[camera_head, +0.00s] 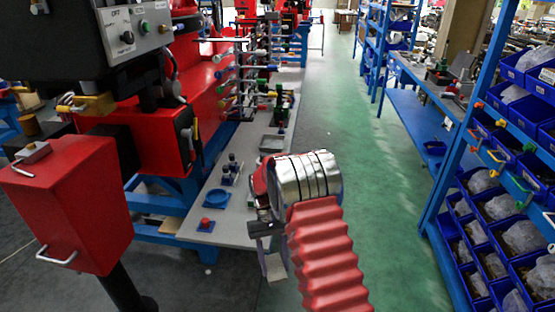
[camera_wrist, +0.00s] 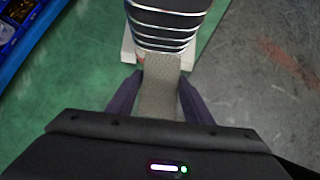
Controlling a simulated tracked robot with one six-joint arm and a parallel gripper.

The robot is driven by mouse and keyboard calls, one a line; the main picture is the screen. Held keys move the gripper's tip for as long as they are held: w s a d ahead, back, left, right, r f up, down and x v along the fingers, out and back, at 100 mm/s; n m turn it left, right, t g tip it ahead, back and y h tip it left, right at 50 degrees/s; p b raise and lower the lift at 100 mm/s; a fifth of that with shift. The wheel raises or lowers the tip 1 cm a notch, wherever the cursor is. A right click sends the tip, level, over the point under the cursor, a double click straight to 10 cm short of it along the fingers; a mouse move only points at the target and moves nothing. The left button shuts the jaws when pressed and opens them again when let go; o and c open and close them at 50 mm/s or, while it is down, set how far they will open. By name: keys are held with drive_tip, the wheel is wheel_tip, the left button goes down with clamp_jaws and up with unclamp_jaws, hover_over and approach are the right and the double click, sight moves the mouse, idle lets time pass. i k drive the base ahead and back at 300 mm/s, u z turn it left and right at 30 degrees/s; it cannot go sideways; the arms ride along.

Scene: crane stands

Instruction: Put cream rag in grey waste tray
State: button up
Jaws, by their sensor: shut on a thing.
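My gripper (camera_head: 273,255) is low in the middle of the head view, partly hidden by my own arm. In the wrist view my gripper (camera_wrist: 160,98) has its two dark fingers on either side of a dull beige-grey piece, which I take to be the cream rag (camera_wrist: 160,82). Pale bits show beyond the fingers; I cannot tell what they are. In the head view a small pale piece of the rag (camera_head: 277,272) shows at the fingers. The grey waste tray (camera_head: 271,143) lies on the bench, behind and apart from my gripper.
Red machinery stands left, blue bin shelves (camera_head: 500,190) right. The green aisle floor between is clear.

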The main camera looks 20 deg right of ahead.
sight(272, 146)
drive_tip(key=z, duration=0.85)
drive_tip(key=i, duration=3.45)
drive_tip(key=u, duration=0.05)
